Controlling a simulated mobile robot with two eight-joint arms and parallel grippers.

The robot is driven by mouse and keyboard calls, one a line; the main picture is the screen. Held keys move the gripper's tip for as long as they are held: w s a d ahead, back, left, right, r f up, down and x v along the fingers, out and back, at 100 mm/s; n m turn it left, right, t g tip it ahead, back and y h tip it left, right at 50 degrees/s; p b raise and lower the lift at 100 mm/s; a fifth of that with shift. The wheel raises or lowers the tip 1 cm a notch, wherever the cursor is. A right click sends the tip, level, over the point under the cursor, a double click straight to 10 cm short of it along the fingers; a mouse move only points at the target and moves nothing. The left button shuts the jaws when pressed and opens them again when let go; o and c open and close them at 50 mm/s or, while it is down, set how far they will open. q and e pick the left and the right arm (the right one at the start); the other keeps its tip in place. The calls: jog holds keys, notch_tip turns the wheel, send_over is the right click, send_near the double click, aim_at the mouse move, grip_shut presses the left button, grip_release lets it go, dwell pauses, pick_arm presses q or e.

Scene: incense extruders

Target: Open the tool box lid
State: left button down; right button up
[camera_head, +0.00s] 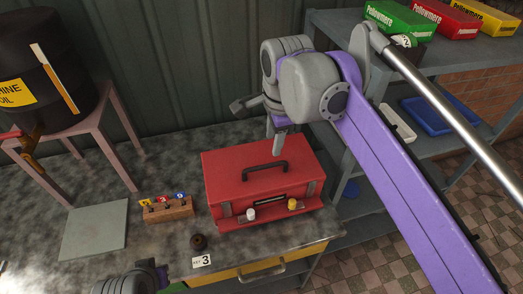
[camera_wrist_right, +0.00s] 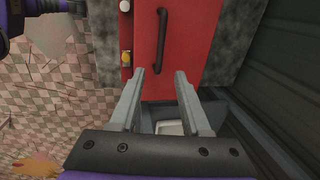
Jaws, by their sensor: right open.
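The red tool box (camera_head: 262,178) stands on the worktop with its lid down. A dark handle (camera_head: 264,168) lies across the lid, and latches show on the front. In the right wrist view, the lid (camera_wrist_right: 180,60) and handle (camera_wrist_right: 162,40) are ahead of the fingers. My right gripper (camera_head: 278,148) is over the tool box's back edge in the head view. It also shows in the right wrist view (camera_wrist_right: 168,76), where its fingers are apart with nothing between them. Part of my left arm shows at the bottom of the head view, but its fingers do not.
A shelf (camera_head: 440,58) stands right.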

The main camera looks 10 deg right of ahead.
aim_at(268, 165)
jog(key=f, duration=0.3)
jog(key=w+f, duration=0.1)
jog(key=f, duration=0.3)
jog(key=w+f, duration=0.1)
jog(key=f, duration=0.2)
jog(key=shift+a+f+b, duration=0.15)
jog(key=shift+a+b, duration=0.1)
jog(key=shift+b, duration=0.1)
grip_shut()
dwell(1.0)
